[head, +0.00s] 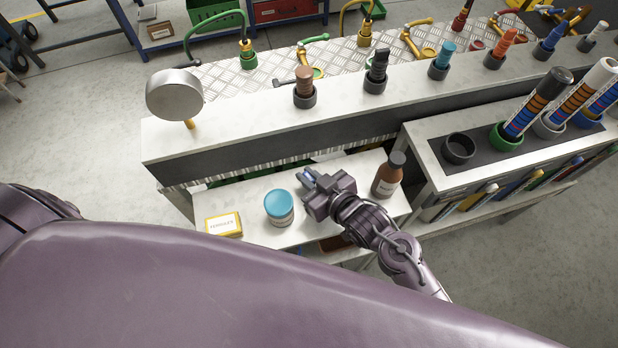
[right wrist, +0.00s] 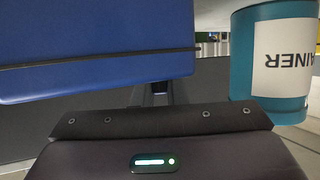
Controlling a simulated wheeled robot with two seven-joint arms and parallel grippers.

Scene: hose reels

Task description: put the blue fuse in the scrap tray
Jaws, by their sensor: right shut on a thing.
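My right gripper (head: 311,182) is over the white bench shelf, between a teal-lidded tin and a brown bottle. It is shut on a blue thing (head: 307,176), which I take for the blue fuse. In the right wrist view this blue body (right wrist: 95,45) fills the upper left, with a dark line across its lower part. Its far end is out of that picture. I cannot pick out the scrap tray with certainty; a dark brown patch (head: 336,243) shows below my right gripper, partly hidden by my arm. My left gripper is not in view.
The teal tin (head: 279,208) stands close beside my right gripper and shows in the wrist view (right wrist: 275,60). A yellow-edged box (head: 224,224) is farther left. The brown bottle (head: 388,176) stands right of the gripper. A raised ledge (head: 220,138) with several coloured plugs runs behind.

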